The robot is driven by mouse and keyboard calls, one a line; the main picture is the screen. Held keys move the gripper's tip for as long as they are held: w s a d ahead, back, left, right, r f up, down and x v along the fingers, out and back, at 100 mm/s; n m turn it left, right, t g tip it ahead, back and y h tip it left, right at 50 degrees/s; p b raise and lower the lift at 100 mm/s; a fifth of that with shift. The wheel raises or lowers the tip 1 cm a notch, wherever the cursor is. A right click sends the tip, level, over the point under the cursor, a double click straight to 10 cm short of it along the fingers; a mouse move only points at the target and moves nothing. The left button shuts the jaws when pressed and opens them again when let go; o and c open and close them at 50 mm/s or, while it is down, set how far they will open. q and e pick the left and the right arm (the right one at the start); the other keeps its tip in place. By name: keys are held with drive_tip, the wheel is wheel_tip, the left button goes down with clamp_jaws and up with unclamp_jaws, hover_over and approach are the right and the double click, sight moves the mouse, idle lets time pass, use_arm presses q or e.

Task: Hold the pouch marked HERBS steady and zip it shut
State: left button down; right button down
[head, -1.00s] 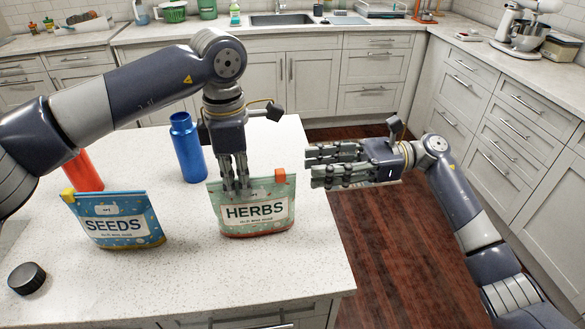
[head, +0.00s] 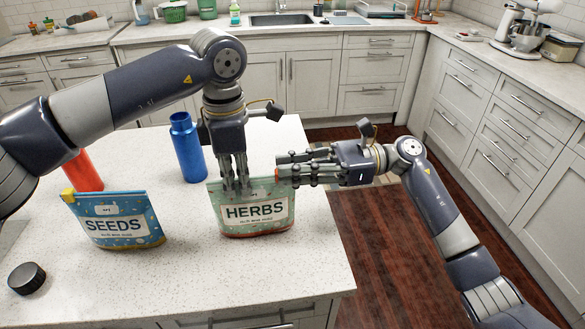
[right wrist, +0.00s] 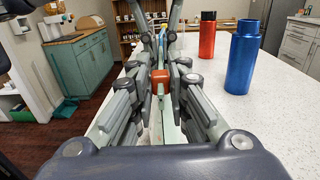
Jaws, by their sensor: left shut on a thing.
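The green HERBS pouch (head: 253,212) stands upright on the island counter, its zip along the top edge. My left gripper (head: 237,186) comes down from above and is shut on the pouch near its upper left part. My right gripper (head: 282,170) is at the pouch's upper right corner, its fingers open and pointing left. In the right wrist view the orange zip slider (right wrist: 160,82) sits between these fingers, with the pouch edge below it. In the head view the slider is mostly hidden by the right fingers.
A blue SEEDS pouch (head: 113,222) with a yellow slider stands to the left. A blue bottle (head: 187,150) stands behind, and a red bottle (head: 82,172) is farther left. A black lid (head: 27,278) lies at the front left. The counter (head: 220,285) is clear in front of the pouches.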

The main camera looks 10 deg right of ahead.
sight(271, 175)
drive_tip(key=shift+a, duration=2.15)
drive_tip(key=c, duration=1.5)
unclamp_jaws()
drive_tip(key=shift+d, duration=0.1)
drive_tip(key=d, duration=1.2)
drive_tip(key=shift+w, duration=0.15)
